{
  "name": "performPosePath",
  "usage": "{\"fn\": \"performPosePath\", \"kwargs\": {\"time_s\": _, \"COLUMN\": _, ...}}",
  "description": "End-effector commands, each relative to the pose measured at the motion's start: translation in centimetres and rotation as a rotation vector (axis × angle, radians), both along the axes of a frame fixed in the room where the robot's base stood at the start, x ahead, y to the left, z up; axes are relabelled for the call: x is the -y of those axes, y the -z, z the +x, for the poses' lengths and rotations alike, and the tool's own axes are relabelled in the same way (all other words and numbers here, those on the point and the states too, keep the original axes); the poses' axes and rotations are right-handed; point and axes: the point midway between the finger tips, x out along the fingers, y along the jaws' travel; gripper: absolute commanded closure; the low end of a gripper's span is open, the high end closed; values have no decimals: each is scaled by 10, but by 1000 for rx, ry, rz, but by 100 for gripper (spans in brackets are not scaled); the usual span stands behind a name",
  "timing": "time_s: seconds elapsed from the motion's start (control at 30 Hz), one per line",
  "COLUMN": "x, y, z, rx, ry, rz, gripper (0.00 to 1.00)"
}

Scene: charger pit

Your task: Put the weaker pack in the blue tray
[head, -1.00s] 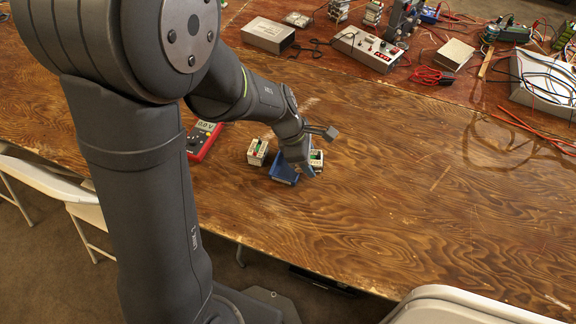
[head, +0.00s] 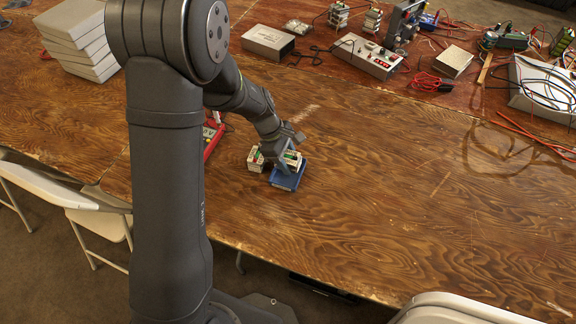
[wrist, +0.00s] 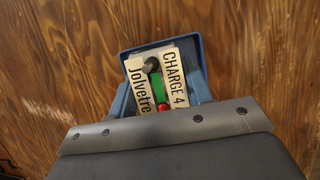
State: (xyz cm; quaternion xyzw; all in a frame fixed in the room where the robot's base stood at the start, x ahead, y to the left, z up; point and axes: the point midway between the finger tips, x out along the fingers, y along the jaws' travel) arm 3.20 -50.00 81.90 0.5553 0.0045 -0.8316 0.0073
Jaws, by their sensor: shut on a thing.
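My gripper (head: 284,158) is shut on a battery pack (head: 293,159) at the blue tray (head: 289,181). In the wrist view the held pack (wrist: 161,84) has white labels reading "Jolvetre" and "CHARGE 4", a green strip, and a dark and a red terminal. The blue tray (wrist: 158,46) shows around and beyond it. I cannot tell whether the pack touches the tray floor. A second pack (head: 255,160), white and green, stands on the table just left of the tray. A red meter (head: 212,138) is mostly hidden behind my arm.
A grey box (head: 268,41), a power unit with red indicators (head: 368,56) and red cables (head: 427,82) lie at the back of the table. A stack of pale boxes (head: 77,42) is at the back left. The wooden table (head: 400,180) right of the tray is clear.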

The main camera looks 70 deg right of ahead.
Motion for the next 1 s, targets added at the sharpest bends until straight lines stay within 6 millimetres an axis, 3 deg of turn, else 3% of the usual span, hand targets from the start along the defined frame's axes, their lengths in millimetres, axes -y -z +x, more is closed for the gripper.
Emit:
{"fn": "performPosePath", "kwargs": {"time_s": 0.3, "x": 0, "y": 37, "z": 0, "rx": 0, "ry": -1, "rz": 1, "gripper": 90}}
{"fn": "performPosePath", "kwargs": {"time_s": 0.67, "x": 0, "y": 41, "z": 0, "rx": 0, "ry": -1, "rz": 0, "gripper": 90}}
{"fn": "performPosePath", "kwargs": {"time_s": 0.7, "x": -1, "y": 42, "z": 0, "rx": 1, "ry": -1, "rz": 1, "gripper": 53}}
{"fn": "performPosePath", "kwargs": {"time_s": 0.8, "x": 0, "y": 41, "z": 0, "rx": 1, "ry": -1, "rz": 0, "gripper": 33}}
{"fn": "performPosePath", "kwargs": {"time_s": 1.0, "x": 0, "y": 41, "z": 0, "rx": 1, "ry": -1, "rz": 0, "gripper": 33}}
